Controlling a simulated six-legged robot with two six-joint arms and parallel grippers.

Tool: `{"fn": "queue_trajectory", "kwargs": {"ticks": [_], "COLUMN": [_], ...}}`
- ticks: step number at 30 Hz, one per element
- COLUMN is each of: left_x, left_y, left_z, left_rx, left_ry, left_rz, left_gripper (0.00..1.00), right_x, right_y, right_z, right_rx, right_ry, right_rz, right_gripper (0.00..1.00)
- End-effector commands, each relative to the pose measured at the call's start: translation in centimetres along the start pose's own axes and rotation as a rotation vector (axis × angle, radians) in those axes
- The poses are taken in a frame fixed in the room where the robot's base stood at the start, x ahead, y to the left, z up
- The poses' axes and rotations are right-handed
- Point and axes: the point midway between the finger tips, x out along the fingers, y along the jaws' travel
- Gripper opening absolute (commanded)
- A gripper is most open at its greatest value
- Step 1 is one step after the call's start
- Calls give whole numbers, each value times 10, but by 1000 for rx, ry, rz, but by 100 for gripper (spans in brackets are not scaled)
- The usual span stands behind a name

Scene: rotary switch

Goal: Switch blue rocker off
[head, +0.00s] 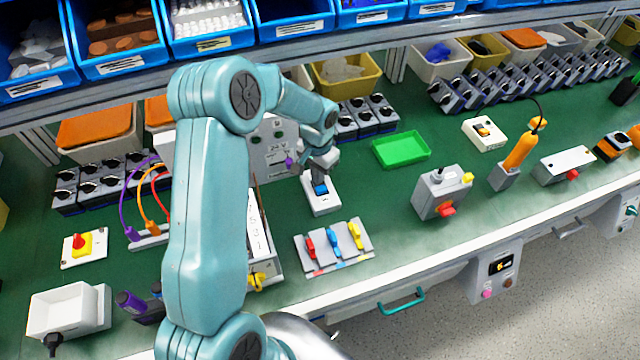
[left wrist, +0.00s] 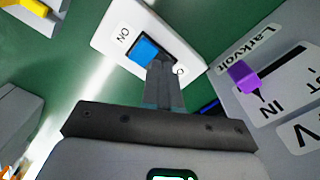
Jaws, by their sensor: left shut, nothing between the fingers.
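The blue rocker (head: 320,189) sits in a white switch housing (head: 322,208) on the green bench top. In the left wrist view the blue rocker (left wrist: 147,50) shows in a dark frame on the white plate (left wrist: 112,22), with "ON" printed at one end and a partly hidden "O" mark at the other. My left gripper (head: 320,172) is shut and empty, right over the switch. In the left wrist view its fingertips (left wrist: 162,66) cover the rocker's end nearer the "O"; I cannot tell whether they touch it. My right gripper is not in view.
A panel with several red, blue and yellow levers (head: 334,246) lies just in front of the switch. A grey labelled box (head: 275,150) stands close behind to the left. A green tray (head: 401,149) lies to the right, with bare bench around it.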

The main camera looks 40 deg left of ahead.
Motion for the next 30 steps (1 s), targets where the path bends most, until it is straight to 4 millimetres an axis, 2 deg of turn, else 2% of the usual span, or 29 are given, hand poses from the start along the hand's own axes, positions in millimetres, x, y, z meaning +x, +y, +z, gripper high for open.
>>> {"fn": "queue_trajectory", "kwargs": {"ticks": [5, 24, 30], "left_x": [-8, -66, -71], "left_y": [0, 0, 0], "left_z": [0, 0, 0], "left_rx": [0, 1, 1], "left_ry": [-1, 1, -1], "left_rz": [0, 0, 0], "left_gripper": [0, 0, 0], "right_x": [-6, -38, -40], "right_y": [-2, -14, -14], "right_z": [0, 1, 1], "right_rx": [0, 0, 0], "right_ry": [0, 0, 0], "right_rz": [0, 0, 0], "right_gripper": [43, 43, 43]}}
